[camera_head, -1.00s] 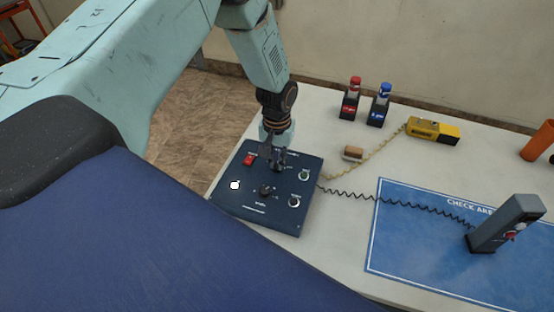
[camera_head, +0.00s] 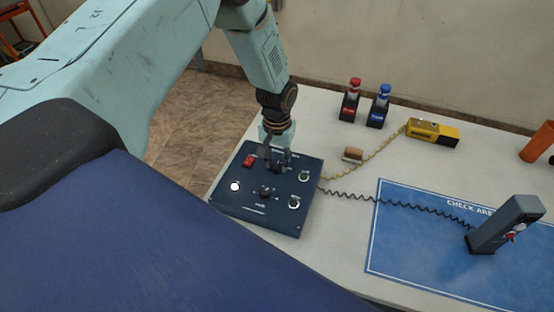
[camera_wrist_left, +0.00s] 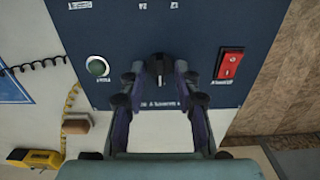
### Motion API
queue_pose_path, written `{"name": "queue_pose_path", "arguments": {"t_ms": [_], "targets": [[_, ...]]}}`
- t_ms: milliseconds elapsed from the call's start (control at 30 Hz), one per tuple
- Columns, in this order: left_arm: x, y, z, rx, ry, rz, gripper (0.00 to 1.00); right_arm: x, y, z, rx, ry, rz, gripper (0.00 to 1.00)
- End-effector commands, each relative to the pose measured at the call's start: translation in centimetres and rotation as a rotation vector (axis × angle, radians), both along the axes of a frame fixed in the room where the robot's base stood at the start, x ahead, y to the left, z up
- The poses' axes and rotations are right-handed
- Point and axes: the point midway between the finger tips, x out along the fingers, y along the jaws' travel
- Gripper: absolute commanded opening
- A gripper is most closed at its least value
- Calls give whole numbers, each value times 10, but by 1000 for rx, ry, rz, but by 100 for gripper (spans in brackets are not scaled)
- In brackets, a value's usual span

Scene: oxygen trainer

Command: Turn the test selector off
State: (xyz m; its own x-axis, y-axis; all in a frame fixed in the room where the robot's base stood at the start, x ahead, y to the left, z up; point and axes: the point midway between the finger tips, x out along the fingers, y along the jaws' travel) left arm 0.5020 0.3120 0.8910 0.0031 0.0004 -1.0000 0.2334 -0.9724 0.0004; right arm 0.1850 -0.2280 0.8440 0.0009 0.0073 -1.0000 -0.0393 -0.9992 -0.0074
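A dark blue control panel (camera_head: 226,200) lies on the table, with its lettering too small to read surely. A black selector knob (camera_wrist_left: 160,64) sits near the panel's edge between a green round button (camera_wrist_left: 98,66) and a red rocker switch (camera_wrist_left: 230,65). My left gripper (camera_head: 278,164) points down over this knob, mostly hiding it in the head view. In the left wrist view its fingers (camera_wrist_left: 157,76) are spread on either side of the knob, with gaps visible; I cannot tell whether they touch it. A second black knob (camera_head: 265,191) sits mid-panel. My right gripper is out of view.
A lit white lamp (camera_head: 235,186) is on the panel. A coiled black cord runs to a grey handset (camera_head: 503,225) on the blue mat (camera_head: 410,250). A yellow device (camera_head: 433,132), brown block (camera_head: 352,154) and red- and blue-topped holders (camera_head: 378,110) stand behind.

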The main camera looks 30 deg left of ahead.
Motion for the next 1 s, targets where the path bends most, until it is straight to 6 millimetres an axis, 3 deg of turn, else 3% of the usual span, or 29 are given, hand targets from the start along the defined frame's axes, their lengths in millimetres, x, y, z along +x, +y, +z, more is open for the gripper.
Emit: {"name": "queue_pose_path", "arguments": {"t_ms": [267,700,1000], "targets": [[0,0,5,0,1,0,32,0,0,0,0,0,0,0],[0,0,87,-1,-2,1,32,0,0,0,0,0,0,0],[-1,0,118,0,1,0,32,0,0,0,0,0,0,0]]}}
